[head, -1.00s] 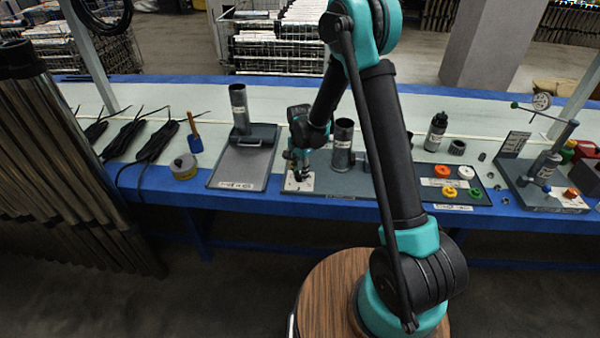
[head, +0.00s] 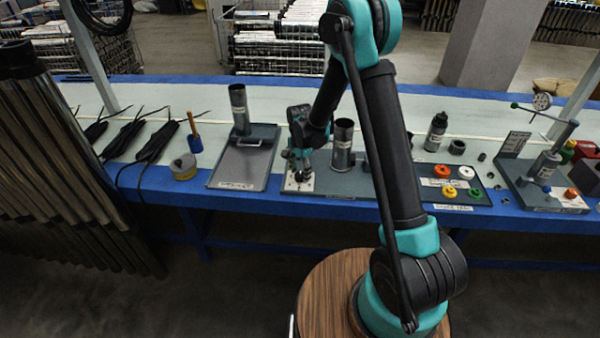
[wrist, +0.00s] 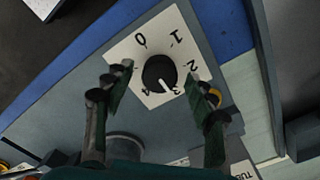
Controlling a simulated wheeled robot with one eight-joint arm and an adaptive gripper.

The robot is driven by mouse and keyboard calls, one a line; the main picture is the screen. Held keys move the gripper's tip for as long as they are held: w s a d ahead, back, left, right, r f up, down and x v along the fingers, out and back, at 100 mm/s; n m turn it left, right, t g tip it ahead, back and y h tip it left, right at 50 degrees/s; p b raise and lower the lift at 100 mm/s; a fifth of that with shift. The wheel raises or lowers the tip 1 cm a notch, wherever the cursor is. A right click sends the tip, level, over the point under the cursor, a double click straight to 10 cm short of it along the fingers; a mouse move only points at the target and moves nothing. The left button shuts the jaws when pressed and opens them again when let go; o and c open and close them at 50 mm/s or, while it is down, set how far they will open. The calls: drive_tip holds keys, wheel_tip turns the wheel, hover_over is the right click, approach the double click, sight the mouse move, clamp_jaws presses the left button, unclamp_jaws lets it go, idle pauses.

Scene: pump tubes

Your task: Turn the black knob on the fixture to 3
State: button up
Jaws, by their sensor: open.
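The black knob (wrist: 158,72) sits on a white dial plate (wrist: 160,30) marked 0 to 4 in the wrist view. Its white pointer line is nearest the 3, slightly toward the 4 side. My gripper (wrist: 159,76) is open, with one finger on each side of the knob and a visible gap to it. In the head view my gripper (head: 300,166) is over the dial plate (head: 293,187) at the left end of the grey fixture (head: 345,186). The knob is small and partly hidden there.
An upright metal tube (head: 342,150) stands on the fixture close to the right of my gripper. A grey tray (head: 238,168) with another tube lies to the left. Coloured knobs, including an orange one (head: 441,171), sit to the right.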

sight(300, 174)
wheel_tip(300, 174, up, 12)
idle(0.6)
drive_tip(key=s+d+r+n+t, duration=0.2)
drive_tip(key=s+d+n, duration=0.1)
drive_tip(key=s+d, duration=0.6)
drive_tip(key=s+d+r+n+t, duration=0.1)
drive_tip(key=s+d+r+n, duration=0.2)
drive_tip(key=s+d, duration=0.65)
drive_tip(key=s+d+f+n+t, duration=0.1)
drive_tip(key=s+d+f+n, duration=0.1)
drive_tip(key=s+d, duration=0.4)
drive_tip(key=shift+s+f+n, duration=0.35)
drive_tip(key=shift+f+n, duration=0.05)
drive_tip(key=shift+n, duration=0.3)
